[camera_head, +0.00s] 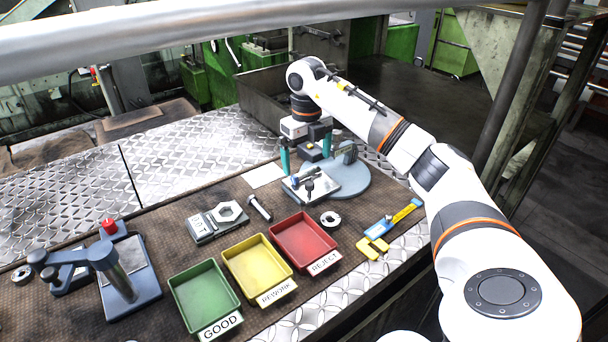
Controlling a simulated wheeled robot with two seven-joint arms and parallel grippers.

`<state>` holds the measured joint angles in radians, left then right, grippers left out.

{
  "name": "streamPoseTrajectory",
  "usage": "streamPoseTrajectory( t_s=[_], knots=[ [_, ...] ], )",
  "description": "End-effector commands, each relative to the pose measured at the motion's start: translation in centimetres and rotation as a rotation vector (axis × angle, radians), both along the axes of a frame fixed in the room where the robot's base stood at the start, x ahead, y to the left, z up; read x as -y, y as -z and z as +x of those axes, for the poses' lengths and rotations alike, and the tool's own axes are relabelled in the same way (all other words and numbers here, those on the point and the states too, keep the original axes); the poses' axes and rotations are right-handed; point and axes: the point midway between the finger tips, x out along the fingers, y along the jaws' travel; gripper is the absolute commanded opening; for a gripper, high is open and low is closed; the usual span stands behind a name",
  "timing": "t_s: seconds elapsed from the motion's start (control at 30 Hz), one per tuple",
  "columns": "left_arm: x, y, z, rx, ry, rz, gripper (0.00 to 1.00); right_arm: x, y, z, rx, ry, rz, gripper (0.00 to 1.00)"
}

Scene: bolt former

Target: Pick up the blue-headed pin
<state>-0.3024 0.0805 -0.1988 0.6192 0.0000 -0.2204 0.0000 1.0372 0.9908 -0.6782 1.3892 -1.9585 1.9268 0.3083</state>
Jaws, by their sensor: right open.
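My right gripper (306,154) is at the far side of the bench with its two teal fingers apart, pointing down and empty. Below it is a pale metal plate (325,183) on a round blue-grey base (354,181). On the plate lies a small dark-blue and grey piece (304,179), which may be the blue-headed pin; it is too small to tell for sure. A dark knob-topped piece (310,187) stands close beside it. The fingers appear above and around the plate's far edge. My left gripper does not show.
Green (205,292), yellow (257,262) and red (303,239) trays line the front. A metal ring (330,219), a yellow-blue gauge (389,229) and a blue-grey press (122,277) stand around.

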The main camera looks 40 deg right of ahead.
Motion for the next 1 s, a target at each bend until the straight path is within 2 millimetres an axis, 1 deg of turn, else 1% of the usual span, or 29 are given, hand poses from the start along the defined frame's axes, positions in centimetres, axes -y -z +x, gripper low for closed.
streamPoseTrajectory(
  t_s=[0.03,0.07,0.2,0.33,0.5,0.53,0.83,1.0],
  knots=[
    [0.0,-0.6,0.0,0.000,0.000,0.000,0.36,0.0,0.8,0.0,-0.006,0.000,0.002,0.98],
    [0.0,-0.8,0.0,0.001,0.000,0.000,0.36,0.0,1.2,0.1,-0.005,0.000,0.002,0.98],
    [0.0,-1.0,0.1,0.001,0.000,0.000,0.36,0.0,3.1,0.1,-0.003,0.000,0.001,0.98],
    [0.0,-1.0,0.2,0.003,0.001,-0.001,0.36,0.0,3.8,0.1,-0.001,0.000,0.001,0.98],
    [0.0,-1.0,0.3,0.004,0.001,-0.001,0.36,0.0,3.8,0.2,0.000,0.000,0.001,0.98],
    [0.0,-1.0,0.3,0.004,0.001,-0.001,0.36,0.0,3.8,0.2,0.000,0.000,0.001,0.97],
    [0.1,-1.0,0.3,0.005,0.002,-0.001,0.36,0.0,3.8,0.2,0.000,0.000,0.001,0.47],
    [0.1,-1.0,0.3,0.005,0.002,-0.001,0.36,0.0,3.8,0.2,0.000,0.000,0.001,0.47]
  ],
)
